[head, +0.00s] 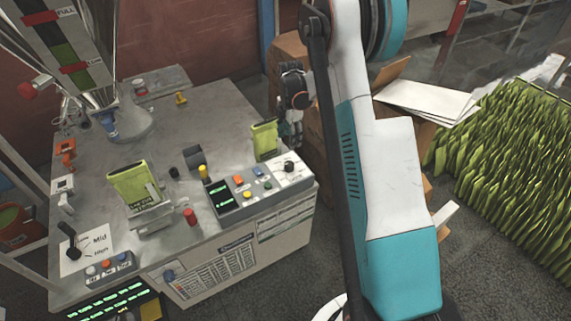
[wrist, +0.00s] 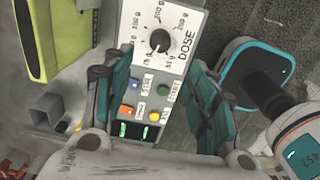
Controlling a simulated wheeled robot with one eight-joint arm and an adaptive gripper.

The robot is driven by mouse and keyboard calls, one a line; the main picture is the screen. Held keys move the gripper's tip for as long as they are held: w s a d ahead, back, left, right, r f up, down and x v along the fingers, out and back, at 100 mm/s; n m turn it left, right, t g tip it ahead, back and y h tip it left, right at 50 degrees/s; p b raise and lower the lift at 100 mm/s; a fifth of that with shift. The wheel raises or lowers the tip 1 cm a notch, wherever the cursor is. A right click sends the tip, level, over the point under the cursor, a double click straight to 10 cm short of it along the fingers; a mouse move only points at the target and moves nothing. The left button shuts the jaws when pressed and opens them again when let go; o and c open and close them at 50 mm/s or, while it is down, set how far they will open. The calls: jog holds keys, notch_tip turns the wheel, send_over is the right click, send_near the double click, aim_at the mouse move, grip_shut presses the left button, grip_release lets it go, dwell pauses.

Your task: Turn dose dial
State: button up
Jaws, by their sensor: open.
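The dose dial is a round black knob (head: 289,167) on a white plate at the right end of the control panel. In the wrist view the knob (wrist: 160,40) sits on its scale plate marked DOSE, with numbers around it. My gripper (wrist: 152,75) is open, with one teal-backed finger on each side of the panel in that view. The knob shows ahead of the gap between the fingers, and nothing is held. In the head view my gripper (head: 293,105) is above and behind the panel, partly hidden by my arm.
A green pouch (head: 265,140) stands close behind the dial; another pouch (head: 135,187) sits in a holder at left. Coloured buttons (wrist: 147,98) and a green display (head: 223,198) share the panel. The hopper (head: 75,45) rises at back left. Cardboard boxes (head: 290,50) stand behind my arm.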

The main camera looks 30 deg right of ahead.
aim_at(289, 163)
notch_tip(289, 163, down, 14)
jog(key=b, duration=0.4)
jog(key=shift+r, duration=0.1)
jog(key=c, duration=1)
